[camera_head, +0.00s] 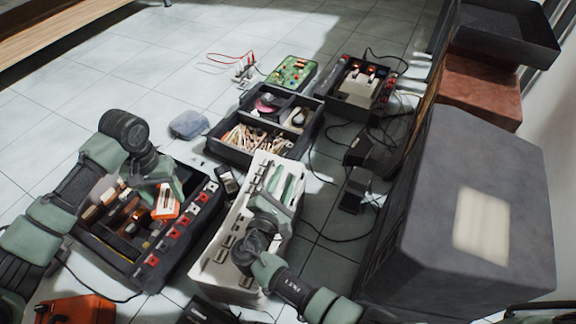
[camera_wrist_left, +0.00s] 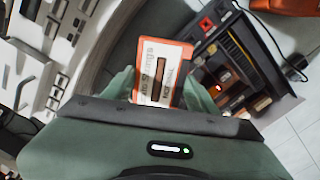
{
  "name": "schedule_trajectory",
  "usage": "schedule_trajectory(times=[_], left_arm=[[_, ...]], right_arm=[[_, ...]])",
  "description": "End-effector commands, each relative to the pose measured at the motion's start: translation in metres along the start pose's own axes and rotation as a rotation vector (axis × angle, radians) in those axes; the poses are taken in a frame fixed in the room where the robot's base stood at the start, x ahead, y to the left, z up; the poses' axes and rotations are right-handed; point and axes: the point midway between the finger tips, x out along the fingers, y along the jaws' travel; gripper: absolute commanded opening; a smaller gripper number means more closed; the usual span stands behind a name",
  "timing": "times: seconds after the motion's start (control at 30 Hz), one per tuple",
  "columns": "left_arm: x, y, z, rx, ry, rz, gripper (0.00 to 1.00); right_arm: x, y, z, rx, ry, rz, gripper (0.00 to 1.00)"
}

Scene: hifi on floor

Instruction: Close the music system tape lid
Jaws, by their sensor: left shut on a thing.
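The white music system (camera_head: 222,240) lies on the floor in the middle of the head view. Its pale panel with dark knobs and slots also shows at the left of the left wrist view (camera_wrist_left: 62,50). I cannot make out the state of its tape lid. My left gripper (camera_head: 163,205) is shut on an orange-and-white cassette (camera_wrist_left: 163,72), left of the music system and over the dark toolbox. My right gripper (camera_head: 281,184) is above the music system's far part, its two green fingers apart. Its hand and arm hide much of the system.
Behind are a divided parts tray (camera_head: 240,157), a green circuit board (camera_head: 292,72) and another dark device (camera_head: 362,85). A large grey box (camera_head: 470,200) blocks the right. Cables cross the floor between.

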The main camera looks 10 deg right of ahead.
Motion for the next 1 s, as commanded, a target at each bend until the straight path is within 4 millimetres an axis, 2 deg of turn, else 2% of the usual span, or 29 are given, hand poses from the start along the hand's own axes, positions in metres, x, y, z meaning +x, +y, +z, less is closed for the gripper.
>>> schedule_trajectory(times=[0.1,0.3,0.83,1.0], left_arm=[[-0.009,0.000,0.000,0.000,0.000,0.000,0.17],[-0.011,0.000,0.000,0.000,0.000,0.000,0.17],[-0.011,0.000,0.000,0.000,0.000,0.000,0.17],[-0.025,0.000,0.000,0.000,0.001,0.000,0.17]], right_arm=[[-0.019,0.001,0.001,-0.001,0.002,0.000,0.31],[-0.033,0.000,0.000,0.000,0.001,0.000,0.31],[-0.033,0.000,0.000,0.000,0.000,0.000,0.31],[-0.033,0.010,0.011,0.000,0.000,0.001,0.31]])
